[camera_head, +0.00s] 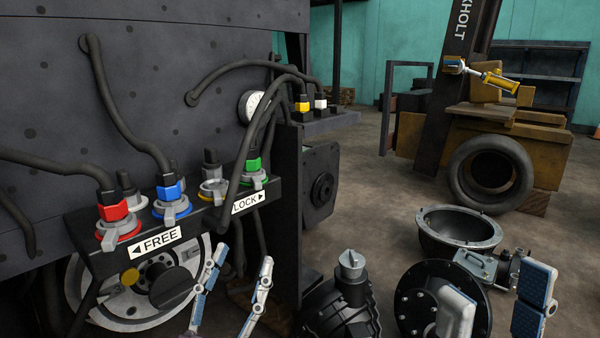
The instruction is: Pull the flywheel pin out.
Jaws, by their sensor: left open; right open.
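The flywheel (92,301) is a pale metal disc under the connector shelf at the lower left. A round yellow knob (130,277), which looks like the flywheel pin, sits on its face, left of a dark round hub (169,286). My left gripper (243,262) is open and empty, to the right of the flywheel and apart from the knob. Its two fingers point up. My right gripper (496,283) is open at the lower right, far from the flywheel, in front of loose parts on the floor side. The knob's shaft is hidden.
The shelf with FREE (156,242) and LOCK (247,203) labels and coloured connectors overhangs the flywheel. A dark upright plate (287,215) stands right of my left gripper. A bowl-shaped housing (436,238) and a black flanged disc (415,300) lie at right.

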